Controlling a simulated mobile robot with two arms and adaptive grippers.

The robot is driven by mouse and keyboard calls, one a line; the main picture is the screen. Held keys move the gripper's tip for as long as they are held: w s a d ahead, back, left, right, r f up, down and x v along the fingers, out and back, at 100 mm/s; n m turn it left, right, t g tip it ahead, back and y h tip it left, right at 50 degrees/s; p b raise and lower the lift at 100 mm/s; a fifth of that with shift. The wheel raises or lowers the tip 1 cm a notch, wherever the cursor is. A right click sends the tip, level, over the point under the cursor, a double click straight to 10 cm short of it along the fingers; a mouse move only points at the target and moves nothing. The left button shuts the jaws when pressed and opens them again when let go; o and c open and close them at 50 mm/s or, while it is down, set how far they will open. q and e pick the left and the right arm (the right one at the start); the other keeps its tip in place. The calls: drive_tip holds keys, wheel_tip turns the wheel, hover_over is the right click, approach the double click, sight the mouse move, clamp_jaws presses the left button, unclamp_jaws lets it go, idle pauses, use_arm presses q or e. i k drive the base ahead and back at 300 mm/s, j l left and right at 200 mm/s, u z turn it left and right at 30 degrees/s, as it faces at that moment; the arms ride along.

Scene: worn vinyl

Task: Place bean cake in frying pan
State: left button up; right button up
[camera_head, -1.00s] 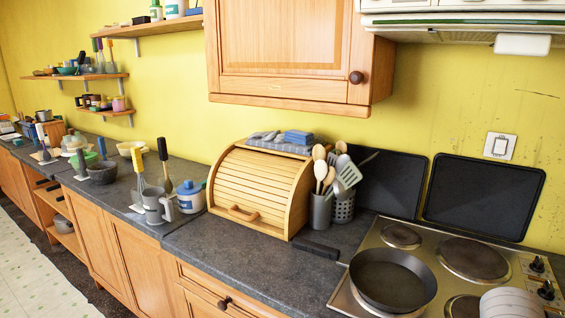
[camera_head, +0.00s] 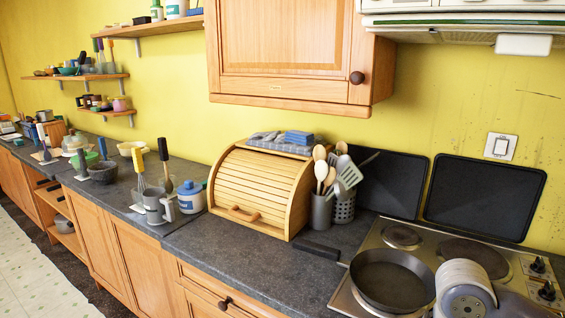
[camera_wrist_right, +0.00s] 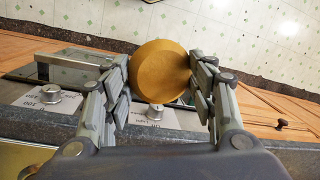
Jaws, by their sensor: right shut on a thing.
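The black frying pan (camera_head: 392,284) sits on the front left burner of the stove in the head view, its handle pointing left over the counter; it looks empty. The bean cake (camera_wrist_right: 160,80) is a round, golden-brown disc in the right wrist view. My right gripper (camera_wrist_right: 160,62) is shut on it, one finger on each side, and holds it above the stove's front edge. In the head view my right arm shows at the lower right, beside the pan; its fingers and the cake are hidden or out of frame there. My left gripper is not in view.
The stove top (camera_head: 370,237) has free burners behind the pan and knobs (camera_head: 547,291) at the right. A bread box (camera_head: 258,190) and utensil holders (camera_head: 321,211) stand to the left. Black panels (camera_head: 483,198) lean on the wall. A hood (camera_head: 465,28) hangs above.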

sight(396, 279)
drive_tip(key=z, duration=0.5)
drive_tip(key=i+j+z, duration=0.2)
drive_tip(key=z, duration=0.2)
drive_tip(key=i+j+z, duration=0.15)
drive_tip(key=z, duration=0.2)
drive_tip(key=i+j+z, duration=0.15)
drive_tip(key=j+z, duration=0.25)
drive_tip(key=i+j, duration=0.1)
drive_tip(key=j, duration=0.3)
drive_tip(key=i+j, duration=0.15)
drive_tip(key=j, duration=0.2)
